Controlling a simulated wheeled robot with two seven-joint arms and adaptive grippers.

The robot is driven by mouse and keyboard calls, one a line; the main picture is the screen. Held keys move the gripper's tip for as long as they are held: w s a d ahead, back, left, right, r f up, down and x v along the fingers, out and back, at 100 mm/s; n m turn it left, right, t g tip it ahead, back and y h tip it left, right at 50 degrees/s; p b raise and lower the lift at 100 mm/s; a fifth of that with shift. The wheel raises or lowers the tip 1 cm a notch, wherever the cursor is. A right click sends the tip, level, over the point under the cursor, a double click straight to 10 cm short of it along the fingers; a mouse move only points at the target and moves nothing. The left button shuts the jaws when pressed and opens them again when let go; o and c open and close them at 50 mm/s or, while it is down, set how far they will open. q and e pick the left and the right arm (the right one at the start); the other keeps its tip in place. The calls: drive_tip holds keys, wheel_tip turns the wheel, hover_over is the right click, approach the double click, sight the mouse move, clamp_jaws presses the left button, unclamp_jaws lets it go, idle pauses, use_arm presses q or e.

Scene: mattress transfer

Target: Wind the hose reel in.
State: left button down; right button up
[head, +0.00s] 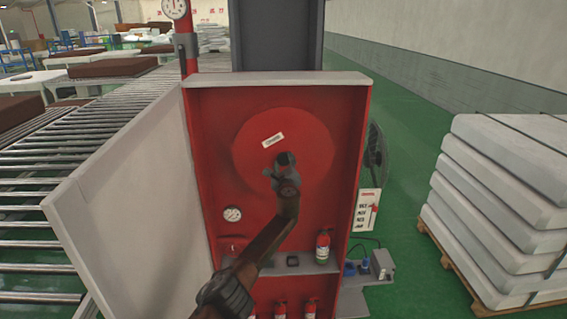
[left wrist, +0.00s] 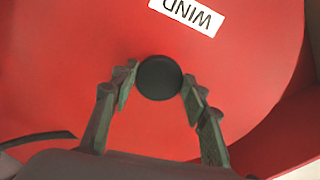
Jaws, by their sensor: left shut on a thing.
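The hose reel (head: 310,130) is a large red disc inside an open red cabinet (head: 355,110). A white label (head: 273,140) sits on its face, and in the left wrist view the label (left wrist: 187,12) reads "WIND" upside down. A round black knob (head: 288,158) stands out from the disc, and it also shows in the left wrist view (left wrist: 158,77). My left gripper (head: 281,172) is shut on the knob, with one finger on each side of it in the left wrist view (left wrist: 159,90). No hose can be made out. My right gripper is not in view.
The cabinet's pale door (head: 130,215) stands open at the left beside a roller conveyor (head: 50,170). Stacked white mattresses (head: 500,190) stand on a pallet at the right.

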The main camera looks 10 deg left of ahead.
use_arm(q)
drive_tip(key=c, duration=1.5)
unclamp_jaws()
drive_tip(key=o, duration=0.4)
drive_tip(key=shift+w, duration=0.15)
drive_tip(key=shift+s+d+f, duration=0.15)
drive_tip(key=shift+s+d, duration=0.2)
drive_tip(key=shift+s, duration=1.05)
drive_tip(key=v, duration=0.9)
drive_tip(key=shift+s, duration=0.2)
